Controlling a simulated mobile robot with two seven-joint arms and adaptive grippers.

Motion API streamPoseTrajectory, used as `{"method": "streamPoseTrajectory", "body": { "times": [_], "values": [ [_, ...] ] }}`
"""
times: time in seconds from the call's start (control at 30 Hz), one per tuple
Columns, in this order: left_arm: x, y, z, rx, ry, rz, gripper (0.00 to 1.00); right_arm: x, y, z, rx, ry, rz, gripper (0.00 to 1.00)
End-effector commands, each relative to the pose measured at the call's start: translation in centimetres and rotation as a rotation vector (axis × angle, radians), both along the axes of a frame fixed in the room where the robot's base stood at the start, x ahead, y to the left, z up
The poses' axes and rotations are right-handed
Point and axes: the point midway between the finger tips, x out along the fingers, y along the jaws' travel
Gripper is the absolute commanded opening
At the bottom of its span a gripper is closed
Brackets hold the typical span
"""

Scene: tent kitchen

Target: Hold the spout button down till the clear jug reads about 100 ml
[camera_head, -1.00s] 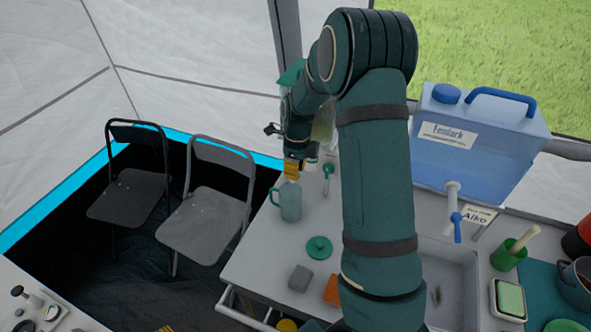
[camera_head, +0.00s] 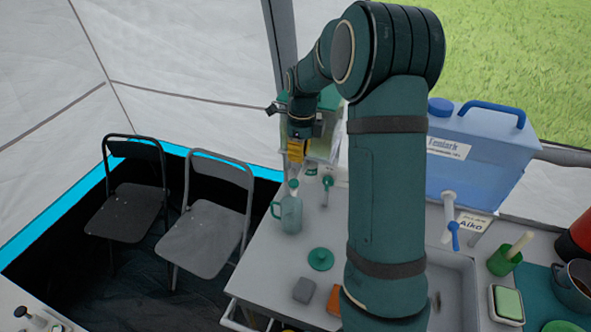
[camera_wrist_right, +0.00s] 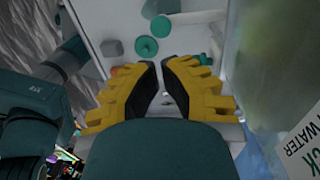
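A clear, teal-tinted jug (camera_head: 290,215) with a side handle stands upright at the counter's left edge. Any scale marks or water level are too small to read. A clear tank with a green lid (camera_head: 328,98) stands behind my right wrist, partly hidden. A green tap-like piece (camera_head: 327,183) shows below it; I cannot make out a button. My right gripper (camera_head: 297,158) is above and behind the jug, apart from it. In the wrist view its yellow fingers (camera_wrist_right: 160,68) have a narrow gap and hold nothing. My left gripper is out of view.
A blue water tank (camera_head: 478,155) with a blue-handled tap (camera_head: 453,235) stands at right, beside a sink (camera_head: 455,285). A green lid (camera_head: 320,259), a grey block (camera_head: 303,290) and an orange block lie on the counter (camera_head: 265,265). Two folding chairs stand left.

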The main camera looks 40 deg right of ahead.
Motion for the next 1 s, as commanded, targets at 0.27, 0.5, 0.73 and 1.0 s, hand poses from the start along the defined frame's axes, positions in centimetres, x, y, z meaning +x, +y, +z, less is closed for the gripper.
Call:
{"method": "streamPoseTrajectory", "body": {
  "times": [0.27,0.5,0.73,1.0],
  "values": [
    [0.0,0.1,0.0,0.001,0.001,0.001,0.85,0.2,-0.2,3.1,0.000,-0.004,0.001,0.00],
    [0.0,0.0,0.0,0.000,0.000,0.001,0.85,0.2,-0.2,3.3,0.000,-0.002,0.001,0.00],
    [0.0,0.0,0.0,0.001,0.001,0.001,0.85,0.2,-0.2,3.3,0.000,-0.002,0.001,0.00],
    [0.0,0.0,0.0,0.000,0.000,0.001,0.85,0.2,-0.2,3.3,0.000,-0.002,0.001,0.00]
  ]
}}
